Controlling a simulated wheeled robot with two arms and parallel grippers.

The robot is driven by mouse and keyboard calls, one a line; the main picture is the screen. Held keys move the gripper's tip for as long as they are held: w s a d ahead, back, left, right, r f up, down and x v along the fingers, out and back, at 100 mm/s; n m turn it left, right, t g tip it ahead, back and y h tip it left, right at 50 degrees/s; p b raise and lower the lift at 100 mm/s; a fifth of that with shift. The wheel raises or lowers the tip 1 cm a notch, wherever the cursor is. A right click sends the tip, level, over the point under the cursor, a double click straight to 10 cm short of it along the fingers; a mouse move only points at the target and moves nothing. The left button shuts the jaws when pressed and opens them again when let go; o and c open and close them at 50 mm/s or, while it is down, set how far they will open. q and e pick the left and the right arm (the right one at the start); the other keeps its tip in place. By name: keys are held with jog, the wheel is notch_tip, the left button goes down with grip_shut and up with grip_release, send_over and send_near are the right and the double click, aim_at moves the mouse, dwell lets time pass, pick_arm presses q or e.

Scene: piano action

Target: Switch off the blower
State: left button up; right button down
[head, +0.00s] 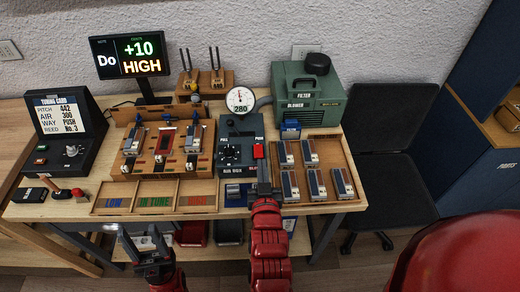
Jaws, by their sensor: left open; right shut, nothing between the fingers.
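The blower (306,91) is a green box labelled FILTER and BLOWER, with a black round cap on top, at the back right of the bench. A dark control box (233,147) with a knob and small labels stands in front of it. A red switch-like part (258,151) shows at the box's right edge; its on or off position is too small to tell. My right gripper (262,168) is shut and empty, its tip right at this red part; I cannot tell if they touch. My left gripper (144,240) is open and empty, in front of the bench's front edge.
A round gauge (240,100) reads about 280. A display (129,55) shows Do, +10, HIGH. A wooden fixture (163,142) and a right-hand tray (333,150) hold reed-like blocks. Labelled bins (155,188) line the front. A tuning card (67,116) stands left; a black chair (388,140) right.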

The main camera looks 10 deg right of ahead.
jog(key=b, duration=0.2)
send_over(260, 154)
jog(key=v, duration=0.2)
jog(key=shift+d+f, duration=0.1)
jog(key=shift+f, duration=0.4)
jog(key=shift+x, duration=0.8)
notch_tip(260, 154, down, 3)
jog(key=shift+r+p, duration=0.1)
jog(key=shift+p, duration=0.25)
jog(key=shift+w+f, duration=0.1)
jog(key=shift+f, duration=0.65)
